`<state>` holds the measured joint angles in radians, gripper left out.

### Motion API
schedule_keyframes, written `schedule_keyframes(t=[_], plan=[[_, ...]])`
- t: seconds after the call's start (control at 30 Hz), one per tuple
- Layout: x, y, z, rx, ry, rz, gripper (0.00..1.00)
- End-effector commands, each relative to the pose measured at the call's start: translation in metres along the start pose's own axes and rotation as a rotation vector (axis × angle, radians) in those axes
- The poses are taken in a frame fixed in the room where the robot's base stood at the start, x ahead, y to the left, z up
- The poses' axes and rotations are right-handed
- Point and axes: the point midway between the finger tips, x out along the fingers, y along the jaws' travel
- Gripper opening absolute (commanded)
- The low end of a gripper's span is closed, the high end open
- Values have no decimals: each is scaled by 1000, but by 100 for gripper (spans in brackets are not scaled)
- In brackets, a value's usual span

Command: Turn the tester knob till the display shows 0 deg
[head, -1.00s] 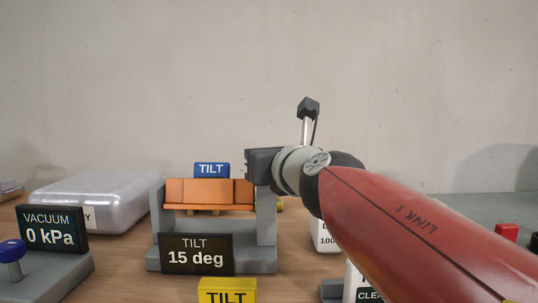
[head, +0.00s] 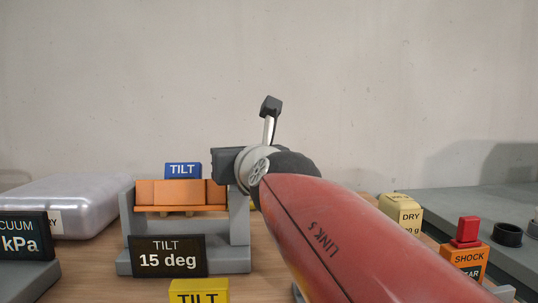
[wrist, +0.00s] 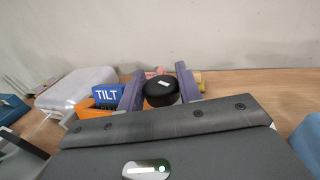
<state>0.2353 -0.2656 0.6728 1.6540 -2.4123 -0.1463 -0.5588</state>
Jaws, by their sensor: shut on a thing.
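The tilt tester (head: 240,229) is a grey stand with an orange platform (head: 165,195) between its uprights. Its black display (head: 168,257) reads 15 deg. A blue TILT sign (head: 183,170) stands behind it and a yellow TILT block (head: 199,292) in front. In the wrist view, the round black knob (wrist: 160,92) has a small white mark on top and sits between my two fingers. My gripper (wrist: 160,88) is shut on the knob. In the head view, my gripper (head: 228,166) is at the tester's right upright, and my arm hides the knob.
To the left are a clear-grey lidded case (head: 75,205) and the vacuum tester's display (head: 22,235). To the right are a yellow DRY container (head: 401,213), an orange SHOCK box with a red button (head: 467,231), and a grey bench (head: 500,205). A plain wall stands behind.

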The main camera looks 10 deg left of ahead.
Motion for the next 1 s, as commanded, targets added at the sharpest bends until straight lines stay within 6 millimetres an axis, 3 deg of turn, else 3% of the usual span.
schedule_keyframes(t=[0.07, 0.1, 0.23, 0.57, 1.0], plan=[[0, 0, 0, 1, 1, 1, 12], [0, 0, 0, 1, 1, 1, 40], [0, 0, 0, 0, 1, 1, 55], [-4, 1, -1, -1, 0, 1, 55], [-70, 1, -1, -2, 0, 1, 55]])
